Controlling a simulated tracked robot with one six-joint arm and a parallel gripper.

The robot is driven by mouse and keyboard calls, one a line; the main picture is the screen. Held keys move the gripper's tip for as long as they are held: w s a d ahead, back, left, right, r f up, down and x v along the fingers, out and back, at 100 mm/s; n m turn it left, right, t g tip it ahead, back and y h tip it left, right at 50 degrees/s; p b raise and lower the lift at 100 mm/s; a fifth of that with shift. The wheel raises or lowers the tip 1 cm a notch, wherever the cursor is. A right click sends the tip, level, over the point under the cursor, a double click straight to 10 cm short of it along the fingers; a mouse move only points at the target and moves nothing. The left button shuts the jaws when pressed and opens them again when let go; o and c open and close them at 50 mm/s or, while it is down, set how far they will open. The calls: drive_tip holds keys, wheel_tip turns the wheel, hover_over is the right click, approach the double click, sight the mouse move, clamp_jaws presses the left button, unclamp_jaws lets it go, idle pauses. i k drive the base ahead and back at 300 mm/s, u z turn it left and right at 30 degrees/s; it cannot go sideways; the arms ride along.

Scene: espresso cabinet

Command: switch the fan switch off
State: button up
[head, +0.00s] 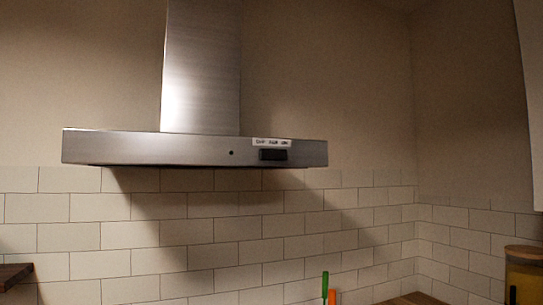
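The fan switch is a dark rectangular control (273,155) on the right part of the front face of a steel range hood (140,147). A small white label (272,142) with dark print sits just above it. The print is too small to read for sure. I cannot tell from here which position the switch is in. A small dark round spot (231,153) is on the hood face to the left of the switch. My gripper is not in view.
A steel chimney (201,65) rises from the hood. The wall below has white tiles (210,234). Green (325,284) and orange (332,297) upright items show at the bottom. A yellowish jar with a wooden lid (523,275) stands at bottom right. The space before the hood looks clear.

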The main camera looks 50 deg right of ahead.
sight(266, 154)
drive_tip(key=u, duration=1.05)
drive_tip(key=k, duration=1)
drive_tip(key=z, duration=0.7)
drive_tip(key=i, duration=0.5)
